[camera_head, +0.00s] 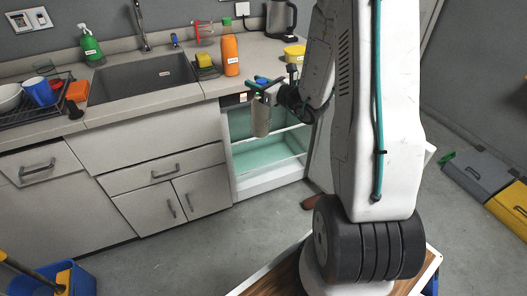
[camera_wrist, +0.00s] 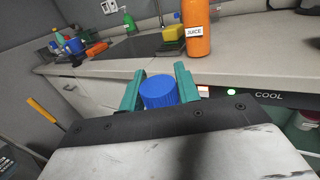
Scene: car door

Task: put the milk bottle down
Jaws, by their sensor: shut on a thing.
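My gripper (camera_head: 264,88) is shut on the milk bottle (camera_head: 261,120), a pale grey bottle that hangs upright below the fingers. In the wrist view its blue cap (camera_wrist: 160,91) sits between the two green fingers of my gripper (camera_wrist: 160,88); the bottle's body is hidden there. The bottle appears in front of the counter edge and the open cooler, and nothing is seen supporting it from below.
The cooler (camera_head: 266,183) under the counter shows glassy shelves. The counter (camera_head: 150,103) holds an orange juice bottle (camera_head: 230,56), a yellow tub (camera_head: 294,53), a kettle (camera_head: 281,18), a sponge (camera_head: 203,60) and a sink (camera_head: 140,78). A dish rack (camera_head: 35,108) stands left.

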